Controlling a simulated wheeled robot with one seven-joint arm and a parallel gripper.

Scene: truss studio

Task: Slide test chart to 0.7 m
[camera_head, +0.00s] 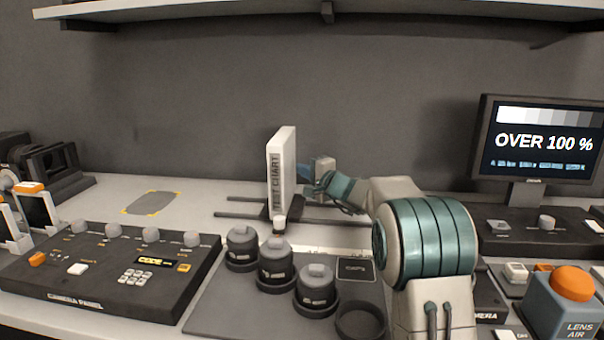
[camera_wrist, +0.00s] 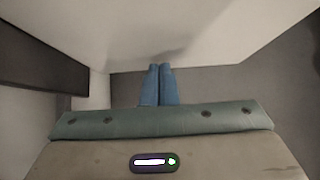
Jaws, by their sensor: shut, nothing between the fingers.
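The test chart (camera_head: 281,172) is a white upright panel, seen nearly edge-on in the head view, with "TEST CHART" on its dark edge label. It stands on a dark carriage over two dark rails (camera_head: 238,215) that run left to right. My gripper (camera_head: 314,173) is at the right side of the chart, its blue fingers close to the panel; I cannot tell whether they touch it. In the wrist view the fingers (camera_wrist: 158,84) are shut together with nothing between them, in front of a large pale surface. A scale strip (camera_head: 330,250) lies in front of the rails, its marks too small to read.
Several dark lens-like cylinders (camera_head: 276,265) stand on a mat in front of the chart. A camera panel (camera_head: 110,265) is at the left. A monitor (camera_head: 536,142) reading "OVER 100 %" stands at the right. A shelf (camera_head: 200,9) hangs above. The rails left of the chart look clear.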

